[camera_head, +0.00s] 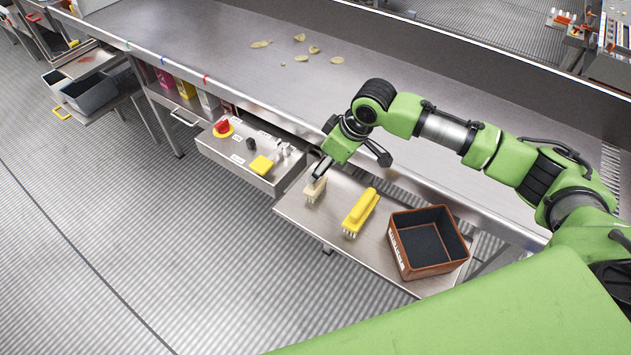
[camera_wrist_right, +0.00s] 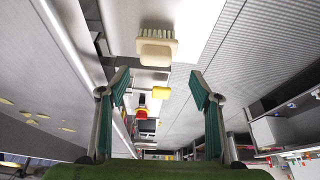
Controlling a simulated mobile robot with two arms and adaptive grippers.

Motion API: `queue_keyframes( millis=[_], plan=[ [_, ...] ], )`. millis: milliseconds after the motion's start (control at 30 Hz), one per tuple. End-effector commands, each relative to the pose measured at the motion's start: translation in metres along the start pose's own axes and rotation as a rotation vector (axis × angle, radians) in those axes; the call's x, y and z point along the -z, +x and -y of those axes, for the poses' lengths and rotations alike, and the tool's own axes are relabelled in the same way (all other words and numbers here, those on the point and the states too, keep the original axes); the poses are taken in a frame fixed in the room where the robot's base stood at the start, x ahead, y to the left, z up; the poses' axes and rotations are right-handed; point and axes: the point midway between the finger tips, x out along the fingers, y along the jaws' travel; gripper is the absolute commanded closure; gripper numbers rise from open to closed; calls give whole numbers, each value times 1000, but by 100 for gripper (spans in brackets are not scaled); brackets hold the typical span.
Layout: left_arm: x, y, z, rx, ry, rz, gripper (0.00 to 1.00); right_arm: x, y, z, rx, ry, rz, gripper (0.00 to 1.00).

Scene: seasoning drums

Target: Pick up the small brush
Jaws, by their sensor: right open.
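The small brush (camera_head: 314,190) is cream-coloured and stands on the left end of a low metal shelf, bristles down. In the right wrist view the small brush (camera_wrist_right: 157,47) shows beyond and between the fingertips, with no finger closed on it. My right gripper (camera_head: 351,165) is open above the shelf, close to the brush; one finger overlaps the brush's top in the head view. The right wrist view shows its two fingers (camera_wrist_right: 159,82) spread wide and empty. Whether a finger touches the brush I cannot tell. My left gripper is not in view.
A larger yellow brush (camera_head: 360,212) stands right of the small one. A brown open box (camera_head: 403,262) with a dark inside sits at the shelf's right. A control box with a red knob (camera_head: 222,128) is at left. The long steel table (camera_head: 215,40) rises behind.

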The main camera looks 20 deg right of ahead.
Motion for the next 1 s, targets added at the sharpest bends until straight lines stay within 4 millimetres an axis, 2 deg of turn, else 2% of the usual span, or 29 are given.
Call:
queue_keyframes(
  millis=[67,167,400,467,700,933,967,1000],
  plan=[
    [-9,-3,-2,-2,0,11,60,1,10,0,0,2,0,42],
    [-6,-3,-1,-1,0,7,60,1,19,0,-1,0,-1,42],
    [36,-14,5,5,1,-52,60,-1,38,-2,0,1,2,42],
    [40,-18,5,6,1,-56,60,-2,46,-4,-1,2,2,42],
    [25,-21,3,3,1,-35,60,-3,72,-4,-1,0,0,42],
    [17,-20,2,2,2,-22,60,-3,74,-4,-2,-1,-1,42],
    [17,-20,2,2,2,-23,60,-3,74,-4,-2,-1,-1,44],
    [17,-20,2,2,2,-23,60,-3,73,-4,-2,-1,-1,55]
  ],
)
